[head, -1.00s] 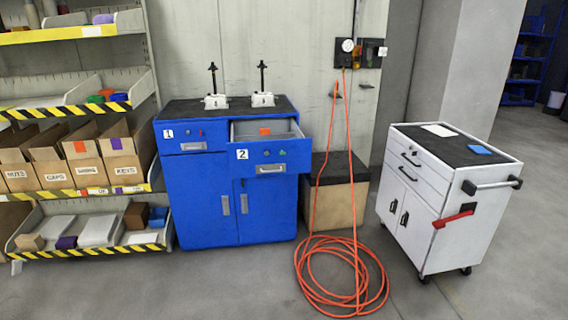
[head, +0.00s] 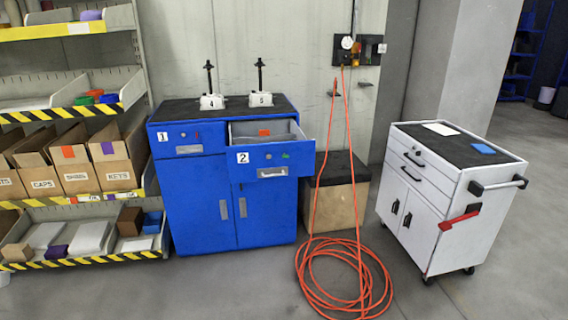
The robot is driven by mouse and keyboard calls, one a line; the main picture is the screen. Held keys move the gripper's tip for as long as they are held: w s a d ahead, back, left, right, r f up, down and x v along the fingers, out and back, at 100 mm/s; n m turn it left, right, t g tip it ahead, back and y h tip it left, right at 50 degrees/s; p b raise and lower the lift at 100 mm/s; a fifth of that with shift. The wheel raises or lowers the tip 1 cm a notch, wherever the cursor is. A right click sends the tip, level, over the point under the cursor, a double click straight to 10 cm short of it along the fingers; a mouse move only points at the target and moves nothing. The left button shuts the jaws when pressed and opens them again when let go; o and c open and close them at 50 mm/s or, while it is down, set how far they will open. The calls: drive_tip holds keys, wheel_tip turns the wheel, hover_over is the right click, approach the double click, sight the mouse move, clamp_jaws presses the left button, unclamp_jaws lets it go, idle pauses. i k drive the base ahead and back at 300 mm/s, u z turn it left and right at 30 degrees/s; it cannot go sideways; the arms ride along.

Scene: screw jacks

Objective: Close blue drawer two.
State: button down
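The blue cabinet (head: 205,204) stands against the wall, left of the picture's middle. Its upper right drawer, blue drawer two (head: 271,159), is pulled out and carries a white label with a 2. An orange item (head: 264,132) shows inside it near the back. The drawer has a grey handle (head: 272,172) on its front. Drawer one (head: 188,138), to its left, is shut. My gripper is not in the head view.
Two screw jacks (head: 211,101) stand on the cabinet top. An orange hose (head: 341,285) hangs and coils on the floor to the right. A white cart (head: 437,200) stands farther right. Shelves with boxes (head: 75,170) are at the left. Floor before the cabinet is clear.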

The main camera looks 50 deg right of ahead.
sight(246, 162)
drive_tip(key=i, duration=1.1)
drive_tip(key=z, duration=0.45)
